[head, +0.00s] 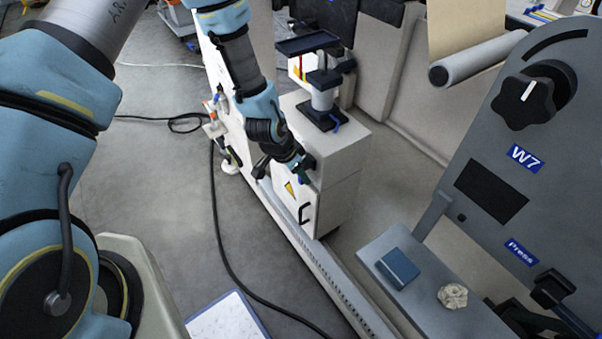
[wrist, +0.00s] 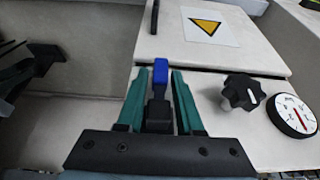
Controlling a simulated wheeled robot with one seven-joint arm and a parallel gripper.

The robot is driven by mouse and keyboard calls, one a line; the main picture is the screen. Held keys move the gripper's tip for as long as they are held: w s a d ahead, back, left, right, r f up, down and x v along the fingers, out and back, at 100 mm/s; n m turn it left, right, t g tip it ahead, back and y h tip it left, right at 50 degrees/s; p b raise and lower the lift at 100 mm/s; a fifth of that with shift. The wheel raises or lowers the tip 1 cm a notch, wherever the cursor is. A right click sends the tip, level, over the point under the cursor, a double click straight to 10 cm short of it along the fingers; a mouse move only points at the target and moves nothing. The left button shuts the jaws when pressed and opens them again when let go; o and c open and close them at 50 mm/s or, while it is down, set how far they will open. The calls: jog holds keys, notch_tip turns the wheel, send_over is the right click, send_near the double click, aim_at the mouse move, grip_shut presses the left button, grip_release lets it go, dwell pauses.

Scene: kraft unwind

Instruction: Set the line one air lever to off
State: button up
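The air lever, black with a blue tip (wrist: 160,72), shows in the wrist view against the pale cabinet face. My gripper (wrist: 159,82) has its two green fingers on either side of the lever. A narrow gap shows between the lever and each finger, so the gripper looks open around it. In the head view my gripper (head: 301,172) is at the near upper part of the white cabinet (head: 346,158); the lever cannot be made out there. No label naming the line or the lever's positions is readable.
In the wrist view, a black star knob (wrist: 243,92) and a round gauge (wrist: 292,116) sit right of the lever. A warning-sign panel (wrist: 209,27) is above. In the head view, a rail (head: 322,262) runs by the cabinet; a grey machine panel (head: 535,150) stands right.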

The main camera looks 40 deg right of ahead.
grip_shut()
dwell(1.1)
